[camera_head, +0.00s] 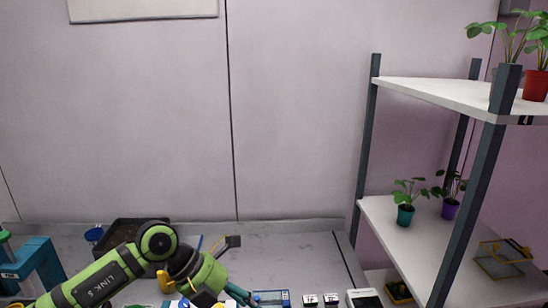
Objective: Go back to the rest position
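My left arm comes in from the lower left over the back of the bench. Its green wrist ends near the bottom edge, and my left gripper (240,293) shows there only in part. Its fingertips are small and partly cut off, so I cannot tell whether it is open or shut. I see nothing clearly held in it. My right arm and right gripper are not in view.
A grey bench (290,255) runs along the wall, with a black bin (122,231), a blue device (38,262) and small items near the front. At right, a white-shelved rack (420,240) holds potted plants, including a teal pot (405,215) and a red pot (536,85).

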